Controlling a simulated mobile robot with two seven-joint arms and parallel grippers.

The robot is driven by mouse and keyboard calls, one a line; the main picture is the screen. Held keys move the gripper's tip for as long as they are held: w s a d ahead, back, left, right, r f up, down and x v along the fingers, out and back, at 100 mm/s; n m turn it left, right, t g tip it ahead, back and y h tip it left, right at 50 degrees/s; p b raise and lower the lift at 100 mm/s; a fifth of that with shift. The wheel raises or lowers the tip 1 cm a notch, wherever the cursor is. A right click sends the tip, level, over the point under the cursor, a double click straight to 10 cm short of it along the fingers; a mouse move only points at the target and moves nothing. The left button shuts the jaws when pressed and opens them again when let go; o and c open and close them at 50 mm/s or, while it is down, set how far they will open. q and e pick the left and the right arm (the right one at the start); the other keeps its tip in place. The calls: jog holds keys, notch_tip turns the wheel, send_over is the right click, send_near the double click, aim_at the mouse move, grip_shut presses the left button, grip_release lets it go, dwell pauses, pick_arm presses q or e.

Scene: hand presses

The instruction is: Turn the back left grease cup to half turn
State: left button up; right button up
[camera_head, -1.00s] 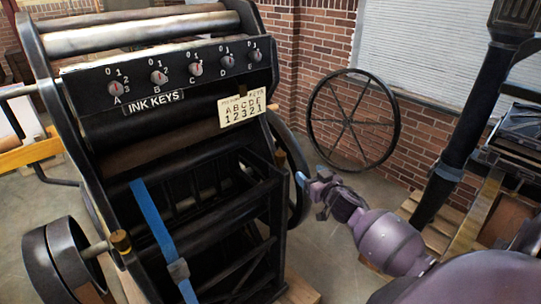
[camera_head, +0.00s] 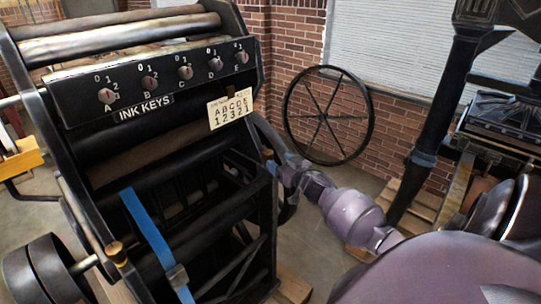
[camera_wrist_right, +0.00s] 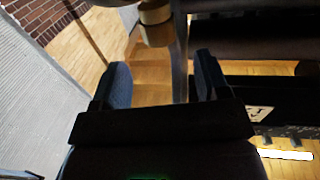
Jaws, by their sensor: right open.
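A brass grease cup (camera_head: 267,154) sits on the far right side of the black press, partly hidden in shadow. In the right wrist view a brass cup (camera_wrist_right: 157,22) stands just beyond the fingertips, between their lines and apart from them. My right gripper (camera_head: 284,166) is beside the press near this cup. Its two blue-padded fingers (camera_wrist_right: 160,75) are apart with nothing between them. Another brass grease cup (camera_head: 117,252) is on the near side of the press. I cannot tell for sure which cup is the back left one. My left gripper is out of view.
The press has an ink keys panel (camera_head: 160,85), a hanging card (camera_head: 230,111) and a blue strap (camera_head: 150,236). A spoked wheel (camera_head: 318,113) leans on the brick wall. Another press (camera_head: 510,125) stands at the right. Some floor behind my right arm is clear.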

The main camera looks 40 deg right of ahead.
aim_at(271, 155)
jog(key=shift+w+d, duration=0.15)
jog(key=shift+w, duration=1.2)
jog(key=shift+w+d, duration=0.1)
jog(key=shift+w, duration=1.2)
jog(key=c, duration=0.9)
jog(key=shift+a, duration=0.1)
